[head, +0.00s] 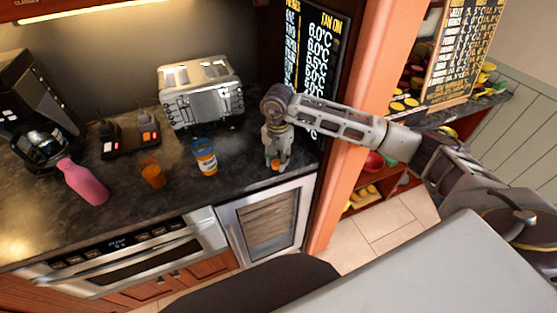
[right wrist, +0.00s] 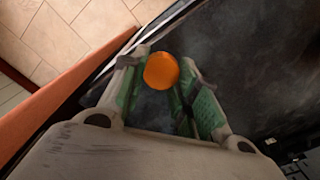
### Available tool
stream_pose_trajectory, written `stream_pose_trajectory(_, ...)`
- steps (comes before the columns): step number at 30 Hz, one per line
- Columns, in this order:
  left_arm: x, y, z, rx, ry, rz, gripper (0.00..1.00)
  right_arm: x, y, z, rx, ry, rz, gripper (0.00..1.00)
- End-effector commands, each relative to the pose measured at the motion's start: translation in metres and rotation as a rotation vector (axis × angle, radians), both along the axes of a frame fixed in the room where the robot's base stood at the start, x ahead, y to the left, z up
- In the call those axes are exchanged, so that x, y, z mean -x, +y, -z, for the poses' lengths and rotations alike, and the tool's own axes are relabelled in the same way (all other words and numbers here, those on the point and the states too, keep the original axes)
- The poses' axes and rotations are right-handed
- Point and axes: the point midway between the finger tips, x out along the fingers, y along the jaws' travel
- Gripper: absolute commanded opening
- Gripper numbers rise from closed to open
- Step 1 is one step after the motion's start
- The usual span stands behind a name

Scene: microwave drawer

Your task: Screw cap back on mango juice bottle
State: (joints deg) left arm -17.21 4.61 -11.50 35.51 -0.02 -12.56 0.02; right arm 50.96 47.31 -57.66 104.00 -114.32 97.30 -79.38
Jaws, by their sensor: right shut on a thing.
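The orange cap (head: 277,163) is between the fingertips of my right gripper (head: 275,160), low over the right end of the dark counter. In the right wrist view the cap (right wrist: 161,71) is round and bright orange, held at the tips of the green-padded fingers of the gripper (right wrist: 162,78). I cannot tell whether the cap touches the counter. The juice bottle (head: 206,158), orange with a pale label and a bluish upper part, stands upright on the counter, left of my right gripper and apart from it. My left gripper is not in view.
An orange glass (head: 152,175) and a pink bottle (head: 84,181) stand left of the juice bottle. A toaster (head: 201,92) is behind, with a coffee machine (head: 38,110) at far left. The dark counter (head: 238,165) is clear between bottle and gripper. An orange pillar (head: 362,75) borders its right end.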

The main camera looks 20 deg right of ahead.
Motion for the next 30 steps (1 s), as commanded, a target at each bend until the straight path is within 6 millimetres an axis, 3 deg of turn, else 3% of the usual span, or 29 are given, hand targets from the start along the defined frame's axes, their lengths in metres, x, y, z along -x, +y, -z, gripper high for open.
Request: stream_pose_trajectory(30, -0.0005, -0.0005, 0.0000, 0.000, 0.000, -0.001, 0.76, -0.0088, 0.0035, 0.0002, 0.001, -0.001, -0.742, 0.17)
